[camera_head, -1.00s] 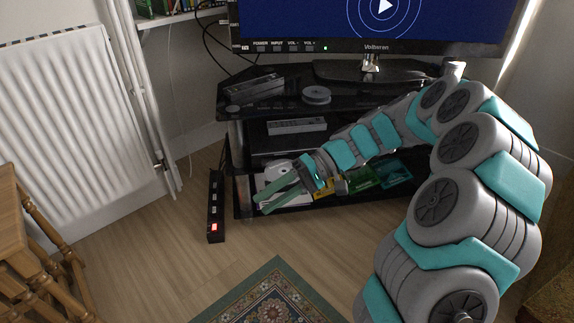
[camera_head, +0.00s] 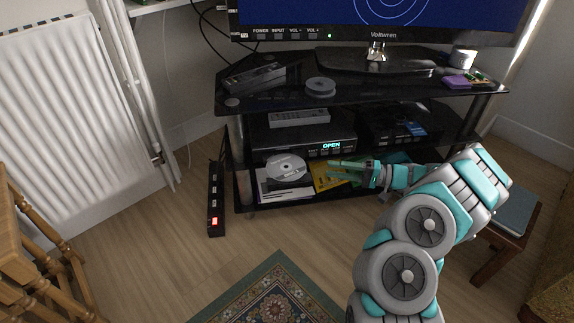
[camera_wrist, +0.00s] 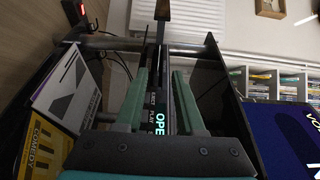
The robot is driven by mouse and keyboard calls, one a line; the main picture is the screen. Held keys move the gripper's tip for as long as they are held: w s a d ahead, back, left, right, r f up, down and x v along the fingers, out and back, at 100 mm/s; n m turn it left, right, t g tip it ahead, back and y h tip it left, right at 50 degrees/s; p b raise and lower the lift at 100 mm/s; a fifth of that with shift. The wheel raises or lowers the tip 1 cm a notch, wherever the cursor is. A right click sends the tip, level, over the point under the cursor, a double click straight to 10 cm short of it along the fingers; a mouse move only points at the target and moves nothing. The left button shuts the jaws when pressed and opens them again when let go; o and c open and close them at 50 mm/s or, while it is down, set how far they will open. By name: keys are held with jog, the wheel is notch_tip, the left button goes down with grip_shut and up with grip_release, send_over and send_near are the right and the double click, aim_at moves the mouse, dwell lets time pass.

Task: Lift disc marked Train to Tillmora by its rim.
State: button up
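A silver disc (camera_head: 286,168) lies flat at the front of the black disc player (camera_head: 300,135), whose display reads OPEN. It seems to rest on the slid-out tray; its label is too small to read, so I cannot confirm the title. My gripper (camera_head: 331,171) is just to the right of the disc, fingers pointing left toward it, with nothing between them. In the wrist view my gripper (camera_wrist: 160,85) has its two green fingers apart, on either side of the player front seen edge-on. The disc is not clear in that view.
The lower shelf holds a white case (camera_head: 272,190) and a yellow case (camera_head: 325,178). Glass shelves are above and below the player. A power strip (camera_head: 215,200) stands at left on the floor. A small table (camera_head: 510,225) is at right.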

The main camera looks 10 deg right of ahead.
aim_at(297, 165)
jog(key=x, duration=0.7)
jog(key=shift+w+a+f+b, duration=0.1)
jog(key=shift+w+f+b, duration=0.1)
jog(key=shift+b, duration=0.2)
jog(key=shift+r, duration=0.1)
grip_shut()
dwell(0.9)
